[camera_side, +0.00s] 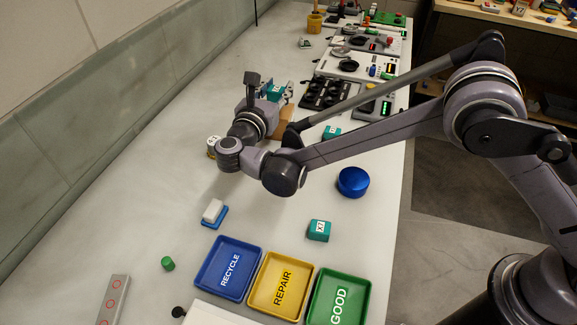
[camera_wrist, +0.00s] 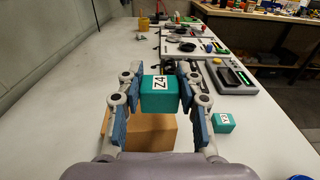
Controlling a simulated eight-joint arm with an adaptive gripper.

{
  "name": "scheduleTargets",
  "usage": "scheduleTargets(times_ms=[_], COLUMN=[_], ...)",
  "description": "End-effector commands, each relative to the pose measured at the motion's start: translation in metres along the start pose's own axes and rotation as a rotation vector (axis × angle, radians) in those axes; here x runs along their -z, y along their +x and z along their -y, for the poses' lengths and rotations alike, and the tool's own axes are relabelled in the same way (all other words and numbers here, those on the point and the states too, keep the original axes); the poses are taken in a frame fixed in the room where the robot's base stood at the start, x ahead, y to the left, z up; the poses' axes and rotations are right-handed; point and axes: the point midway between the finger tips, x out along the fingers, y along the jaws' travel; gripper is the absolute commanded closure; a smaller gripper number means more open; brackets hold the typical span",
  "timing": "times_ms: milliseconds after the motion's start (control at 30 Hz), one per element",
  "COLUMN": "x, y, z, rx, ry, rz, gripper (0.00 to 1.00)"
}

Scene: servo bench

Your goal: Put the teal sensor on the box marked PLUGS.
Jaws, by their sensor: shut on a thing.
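My gripper (camera_wrist: 159,90) is shut on a teal block marked Z4 (camera_wrist: 159,98), with a finger on each side. In the side view the held teal block (camera_side: 273,93) shows partly behind my gripper (camera_side: 278,90). A plain brown box (camera_wrist: 150,133) is below and nearer in the wrist view; it also shows in the side view (camera_side: 286,117), partly hidden by my arm. I see no PLUGS lettering on it. I cannot tell whether the block touches the box. A second teal block (camera_wrist: 223,122) stands on the bench to the right. A third, marked X7 (camera_side: 319,230), is near the trays.
Blue RECYCLE (camera_side: 211,284), yellow REPAIR (camera_side: 257,297) and green GOOD (camera_side: 318,316) trays are at the front. A black-slotted tray (camera_side: 325,93) and devices fill the far right.

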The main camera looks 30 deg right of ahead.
Motion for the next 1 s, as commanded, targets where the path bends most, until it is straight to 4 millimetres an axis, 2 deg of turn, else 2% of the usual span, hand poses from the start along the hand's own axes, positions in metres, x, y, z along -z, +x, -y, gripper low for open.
scheduleTargets(times_ms=[100,267,367,500,600,767,867,1000], x=[-0.023,-0.042,-0.051,-0.06,-0.063,-0.065,-0.059,-0.042], y=[-0.001,0.001,0.015,0.049,0.07,0.087,0.084,0.07], z=[0.0,0.002,0.01,0.033,0.05,0.063,0.056,0.034], rx=[0.0,0.001,0.005,0.006,0.005,0.001,-0.003,-0.004], ry=[0.0,0.0,0.0,0.0,0.0,0.0,0.0,0.0], rz=[0.0,0.0,0.0,0.0,0.0,-0.001,-0.001,0.0], gripper=[0.95,0.95,0.95,0.95,0.95,0.95,0.95,0.95])
